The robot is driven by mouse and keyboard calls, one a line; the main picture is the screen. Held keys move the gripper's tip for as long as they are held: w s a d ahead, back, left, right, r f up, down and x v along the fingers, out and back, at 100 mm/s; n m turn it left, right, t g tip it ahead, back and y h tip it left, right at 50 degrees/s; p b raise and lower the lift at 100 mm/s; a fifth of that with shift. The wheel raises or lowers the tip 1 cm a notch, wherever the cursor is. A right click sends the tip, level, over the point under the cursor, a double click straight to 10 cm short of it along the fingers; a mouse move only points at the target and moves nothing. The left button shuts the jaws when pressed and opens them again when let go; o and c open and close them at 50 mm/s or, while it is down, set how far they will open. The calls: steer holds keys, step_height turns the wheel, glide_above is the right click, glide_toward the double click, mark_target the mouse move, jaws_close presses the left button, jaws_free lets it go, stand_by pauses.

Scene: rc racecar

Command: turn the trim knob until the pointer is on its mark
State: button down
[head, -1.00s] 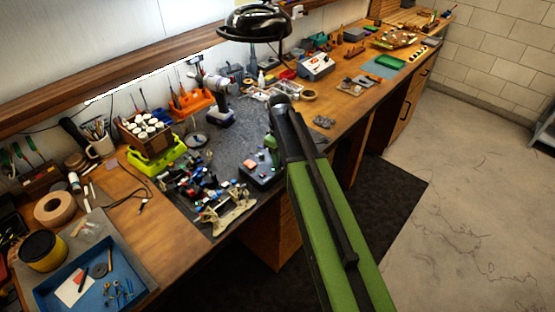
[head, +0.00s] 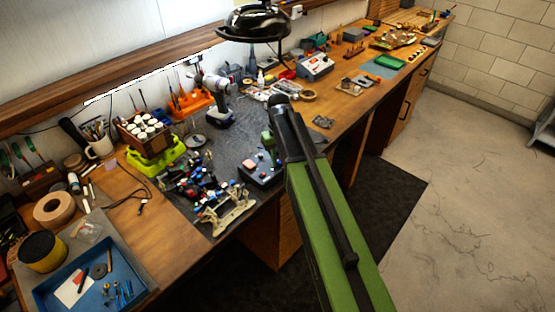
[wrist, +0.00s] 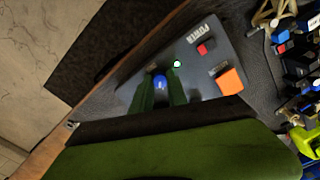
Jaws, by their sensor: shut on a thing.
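The trim knob (wrist: 159,81) is a small blue knob near the edge of a dark grey control box (wrist: 205,62). In the wrist view my gripper (wrist: 162,92) has its two green fingers on either side of the knob and is shut on it. The pointer and its mark cannot be made out. In the head view the control box (head: 256,176) sits at the bench's front edge, partly behind my arm, and the knob is hidden.
The box carries a lit green lamp (wrist: 177,63), a red button (wrist: 202,49) and an orange block (wrist: 230,81). A car chassis (head: 225,212) and several small parts lie left of it. A drill (head: 216,100) stands behind.

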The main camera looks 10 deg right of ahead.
mark_target(278, 162)
stand_by(0.3)
steer(key=c, duration=1.3)
jaws_free()
step_height(278, 162, up, 18)
steer(key=p, duration=1.7)
steer(key=shift+f, duration=0.25)
steer(key=shift+f, duration=0.1)
